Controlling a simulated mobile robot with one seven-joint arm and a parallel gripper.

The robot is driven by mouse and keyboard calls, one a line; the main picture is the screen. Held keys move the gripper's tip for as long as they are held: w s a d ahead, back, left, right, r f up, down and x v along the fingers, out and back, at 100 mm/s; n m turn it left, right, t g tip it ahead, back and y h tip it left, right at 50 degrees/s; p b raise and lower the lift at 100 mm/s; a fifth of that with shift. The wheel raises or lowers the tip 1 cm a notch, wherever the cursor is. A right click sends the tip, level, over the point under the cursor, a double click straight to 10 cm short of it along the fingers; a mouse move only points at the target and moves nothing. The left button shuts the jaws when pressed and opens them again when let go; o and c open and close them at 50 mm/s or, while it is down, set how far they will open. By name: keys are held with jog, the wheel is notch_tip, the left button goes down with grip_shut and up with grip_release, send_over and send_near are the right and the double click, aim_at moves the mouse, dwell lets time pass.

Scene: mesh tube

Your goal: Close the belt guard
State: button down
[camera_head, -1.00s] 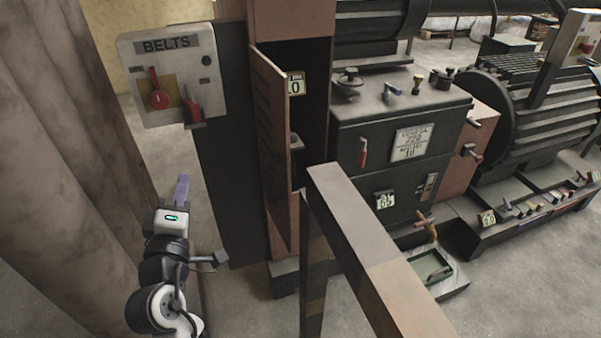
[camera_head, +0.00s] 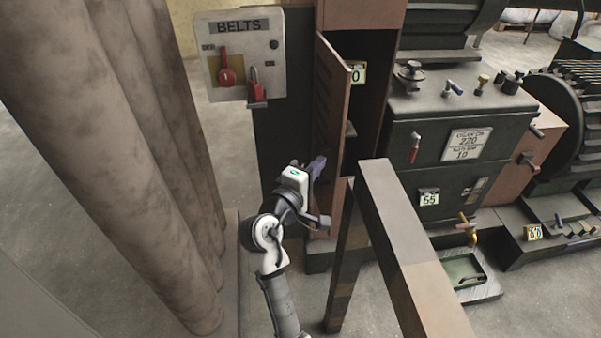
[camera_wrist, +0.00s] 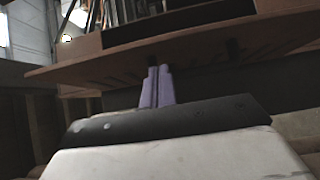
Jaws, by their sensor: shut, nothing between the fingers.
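The belt guard (camera_head: 331,120) is a reddish-brown slotted door in the head view, hinged on a tall cabinet and standing ajar. A dark opening shows to its right. My gripper (camera_head: 319,166) is shut and empty, at the outer face of the guard's lower half. In the wrist view the purple fingers (camera_wrist: 157,86) are together, and the guard (camera_wrist: 190,58) spans the picture just beyond them. I cannot tell whether the fingertips touch it. Part of the guard's lower end is hidden behind my arm in the head view.
A BELTS control box (camera_head: 240,55) with red levers is left of the cabinet. A rail (camera_head: 405,235) on a post stands in front, close right of my arm. Brown columns (camera_head: 130,150) rise at left. A dark green machine (camera_head: 450,140) with levers stands at right.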

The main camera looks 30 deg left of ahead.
aim_at(340, 164)
jog(key=shift+w+d, duration=0.65)
jog(key=shift+d, duration=0.25)
jog(key=w+d, duration=0.1)
jog(key=w+d+p, duration=0.1)
jog(key=shift+d, duration=0.35)
